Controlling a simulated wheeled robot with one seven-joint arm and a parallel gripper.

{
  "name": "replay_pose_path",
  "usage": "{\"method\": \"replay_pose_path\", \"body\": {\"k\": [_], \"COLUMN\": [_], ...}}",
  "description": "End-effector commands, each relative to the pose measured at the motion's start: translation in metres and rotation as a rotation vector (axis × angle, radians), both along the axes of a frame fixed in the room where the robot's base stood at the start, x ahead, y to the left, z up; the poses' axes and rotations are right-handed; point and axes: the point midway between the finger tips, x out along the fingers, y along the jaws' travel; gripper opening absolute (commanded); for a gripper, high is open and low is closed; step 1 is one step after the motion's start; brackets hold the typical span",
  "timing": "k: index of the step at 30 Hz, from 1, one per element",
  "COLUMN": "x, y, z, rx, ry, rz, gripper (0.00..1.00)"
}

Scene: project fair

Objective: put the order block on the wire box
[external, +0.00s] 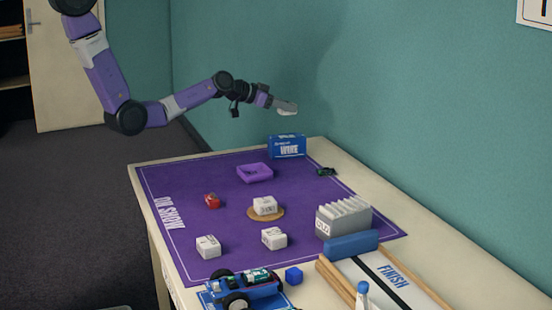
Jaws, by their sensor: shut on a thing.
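The wire box (287,147) is a blue box lettered "WIRE" at the back of the purple mat. My gripper (286,107) is in the air above the wire box, apart from it. It is shut on a small pale thing at its tip, too small and blended with the fingers to identify. White lettered blocks stand on the mat: one at the front left (208,247), one at the front middle (274,238), and one (265,205) on a round wooden disc. Their lettering is too small to read, so I cannot tell which block is the order block.
A purple tray (254,174), a small red thing (212,201) and a small dark thing (326,171) lie on the mat (180,190). A grey slotted holder (342,219), blue car (246,286) and finish track (385,278) are nearer. The wall rises behind the wire box.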

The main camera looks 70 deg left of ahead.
Motion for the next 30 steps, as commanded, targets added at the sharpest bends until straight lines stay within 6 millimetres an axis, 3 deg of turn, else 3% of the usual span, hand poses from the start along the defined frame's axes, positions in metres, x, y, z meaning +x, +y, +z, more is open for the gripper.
{"method": "replay_pose_path", "body": {"k": [3,11,16,30], "x": [0.0,0.0,0.0,0.0], "y": [0.0,0.0,0.0,0.0], "z": [-0.025,-0.047,-0.071,-0.081], "rx": [-0.001,-0.001,-0.003,0.0], "ry": [0.003,0.0,0.001,-0.001], "rz": [0.0,0.0,-0.001,0.0], "gripper": [0.0,0.0,0.0,0.0]}}
